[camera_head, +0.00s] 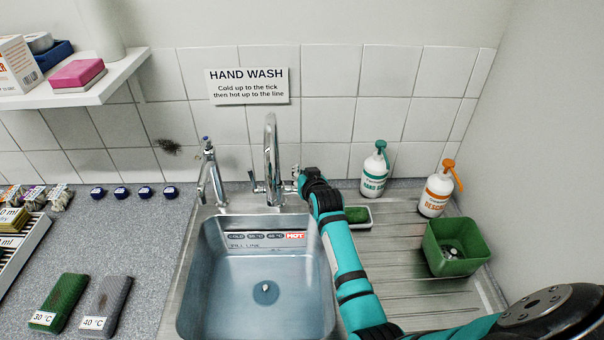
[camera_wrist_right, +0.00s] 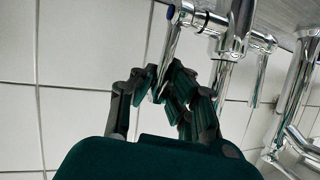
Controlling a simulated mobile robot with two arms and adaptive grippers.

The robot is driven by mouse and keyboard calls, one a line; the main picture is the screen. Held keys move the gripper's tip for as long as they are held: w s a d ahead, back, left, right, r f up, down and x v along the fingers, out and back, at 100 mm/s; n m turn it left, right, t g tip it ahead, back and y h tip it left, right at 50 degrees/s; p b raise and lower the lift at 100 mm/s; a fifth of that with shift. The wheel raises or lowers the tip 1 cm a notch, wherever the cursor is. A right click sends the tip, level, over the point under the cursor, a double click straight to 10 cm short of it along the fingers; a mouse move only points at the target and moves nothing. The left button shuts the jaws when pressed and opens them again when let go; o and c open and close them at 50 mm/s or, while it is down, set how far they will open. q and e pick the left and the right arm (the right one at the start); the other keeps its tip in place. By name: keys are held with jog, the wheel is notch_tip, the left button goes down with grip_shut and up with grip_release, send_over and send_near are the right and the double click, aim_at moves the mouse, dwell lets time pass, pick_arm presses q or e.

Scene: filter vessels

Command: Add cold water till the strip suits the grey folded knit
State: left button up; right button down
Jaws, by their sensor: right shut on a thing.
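The grey folded knit (camera_head: 117,292) lies on the counter at the lower left, with a tag reading 40 °C. The temperature strip (camera_head: 265,237) is on the sink basin's back wall; its red HOT field stands out and the other fields are dark. Bluish water (camera_head: 262,310) stands in the basin, below the strip and the FILL LINE marking. The tall mixer tap (camera_head: 271,150) stands behind the basin. My right gripper (camera_head: 306,177) is at its right side, shut on a chrome tap lever (camera_wrist_right: 172,45) with a blue cap. My left gripper is not in view.
A green folded knit (camera_head: 62,302) tagged 30 °C lies beside the grey one. A small tap (camera_head: 210,175) stands left of the mixer. On the right are a teal-topped bottle (camera_head: 374,173), an orange-topped bottle (camera_head: 436,193) and a green tub (camera_head: 432,249).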

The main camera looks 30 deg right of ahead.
jog(key=s+t+b, duration=0.1)
jog(key=b, duration=0.1)
jog(key=t+h+b, duration=0.1)
jog(key=t+b, duration=0.1)
jog(key=b, duration=0.1)
jog(key=s+a+n+t+b, duration=0.1)
jog(key=b, duration=0.2)
jog(key=shift+s+f+t, duration=0.3)
jog(key=shift+t, duration=0.1)
jog(key=c, duration=1.4)
grip_release()
jog(key=shift+o, duration=0.2)
jog(key=shift+s+a, duration=0.1)
